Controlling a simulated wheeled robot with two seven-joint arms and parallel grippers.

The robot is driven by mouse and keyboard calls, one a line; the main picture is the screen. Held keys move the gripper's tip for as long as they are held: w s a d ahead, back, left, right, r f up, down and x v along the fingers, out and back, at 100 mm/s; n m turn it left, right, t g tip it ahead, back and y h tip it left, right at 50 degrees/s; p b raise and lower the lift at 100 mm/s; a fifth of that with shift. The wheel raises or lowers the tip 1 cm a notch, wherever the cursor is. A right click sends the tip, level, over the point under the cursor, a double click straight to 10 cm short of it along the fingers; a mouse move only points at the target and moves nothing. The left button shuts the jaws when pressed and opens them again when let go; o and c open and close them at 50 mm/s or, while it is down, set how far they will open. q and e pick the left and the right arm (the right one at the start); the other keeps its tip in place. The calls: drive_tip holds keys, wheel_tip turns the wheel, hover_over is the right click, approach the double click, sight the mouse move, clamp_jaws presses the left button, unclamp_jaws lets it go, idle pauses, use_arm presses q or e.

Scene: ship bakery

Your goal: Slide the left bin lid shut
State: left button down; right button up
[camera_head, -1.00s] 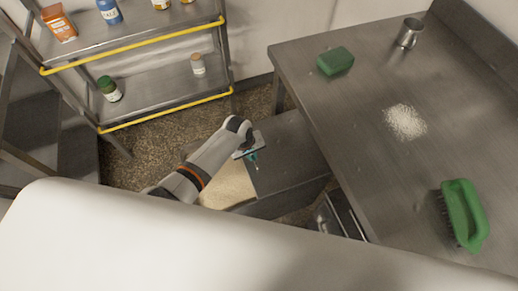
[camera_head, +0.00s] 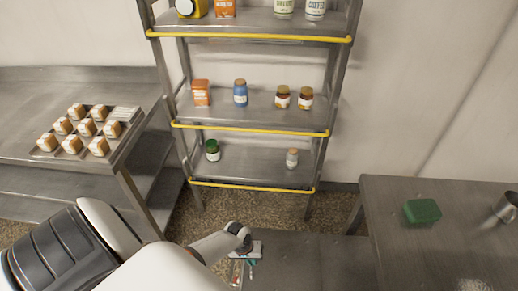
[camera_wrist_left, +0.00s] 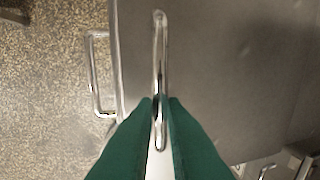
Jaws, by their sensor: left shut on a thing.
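The left bin's grey metal lid (camera_head: 315,262) lies low beside the worktable at the bottom of the head view, and fills much of the left wrist view (camera_wrist_left: 225,60). Its upright bar handle (camera_wrist_left: 160,60) runs between the green fingers of my left gripper (camera_wrist_left: 160,125), which is shut on it. In the head view my left gripper (camera_head: 246,264) is at the lid's left part, near the bottom edge. The bin's opening is not visible now, so I cannot tell how far the lid covers it. My right gripper is not in view.
A steel worktable (camera_head: 400,250) with a green sponge (camera_head: 422,211) and a metal cup (camera_head: 507,208) stands to the right. A shelf rack (camera_head: 255,160) with jars is behind. A pastry tray (camera_head: 125,113) sits on the left counter. Speckled floor (camera_wrist_left: 50,60) lies beside the bin.

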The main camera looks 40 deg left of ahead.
use_arm(q)
drive_tip(key=shift+s+a, duration=0.15)
drive_tip(key=shift+a, duration=0.05)
drive_tip(key=c, duration=1.5)
unclamp_jaws()
drive_tip(key=shift+a+r, duration=0.1)
drive_tip(key=shift+r, duration=0.4)
drive_tip(key=p+v, duration=0.2)
drive_tip(key=v, duration=0.9)
drive_tip(key=shift+f, duration=0.1)
